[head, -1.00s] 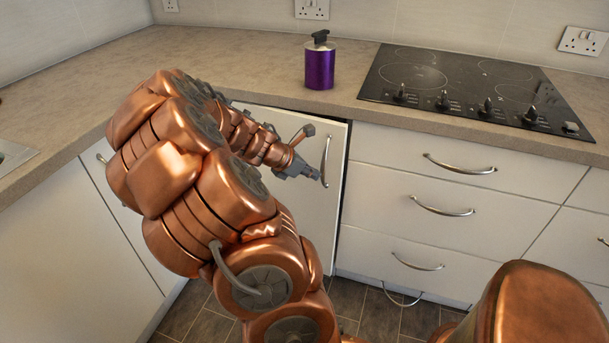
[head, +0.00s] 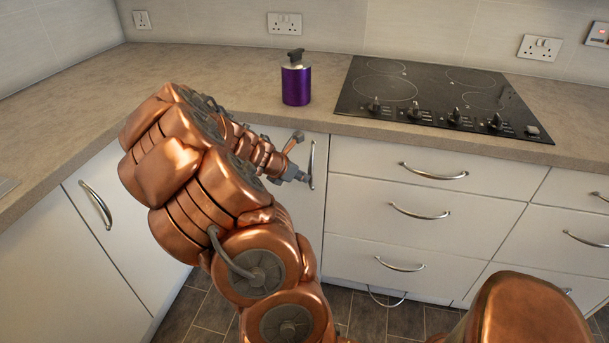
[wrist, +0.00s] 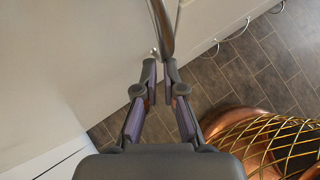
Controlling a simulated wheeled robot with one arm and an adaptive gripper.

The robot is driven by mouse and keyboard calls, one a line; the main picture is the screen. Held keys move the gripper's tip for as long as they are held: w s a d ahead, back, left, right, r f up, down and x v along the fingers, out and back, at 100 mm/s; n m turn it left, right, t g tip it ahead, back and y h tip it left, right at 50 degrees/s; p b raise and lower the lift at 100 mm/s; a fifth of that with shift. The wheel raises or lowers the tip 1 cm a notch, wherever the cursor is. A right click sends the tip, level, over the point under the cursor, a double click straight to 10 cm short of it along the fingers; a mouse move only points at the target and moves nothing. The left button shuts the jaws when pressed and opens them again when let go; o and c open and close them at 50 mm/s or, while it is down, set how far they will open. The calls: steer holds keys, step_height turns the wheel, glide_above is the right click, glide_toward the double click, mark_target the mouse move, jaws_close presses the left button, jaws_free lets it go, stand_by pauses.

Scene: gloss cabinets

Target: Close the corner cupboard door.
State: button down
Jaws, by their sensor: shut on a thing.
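The corner cupboard door (head: 309,215) is a white gloss panel just left of the drawers, partly hidden behind my arm. It looks flush or nearly flush with the drawer fronts, with only a thin line between them. Its upright curved metal handle (head: 312,160) is near the right edge. My gripper (head: 303,178) is at the lower part of this handle. In the wrist view, the handle (wrist: 162,28) runs down to the fingertips of my gripper (wrist: 160,66), which is shut on its end.
White drawers (head: 400,222) with bar handles stand to the right. Another cupboard door (head: 130,215) with a handle is at the left. The worktop (head: 210,66) above carries a purple dispenser (head: 296,84) and a black hob (head: 435,95). The tiled floor below is clear.

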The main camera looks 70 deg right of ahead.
steer(key=shift+d+r, duration=0.25)
steer(key=shift+r, duration=0.15)
steer(key=w+a+r, duration=0.4)
steer(key=a+r, duration=0.2)
steer(key=a, duration=0.4)
steer(key=shift+w+a+r+p, duration=0.15)
steer(key=shift+a+p, duration=0.2)
steer(key=shift+p, duration=0.1)
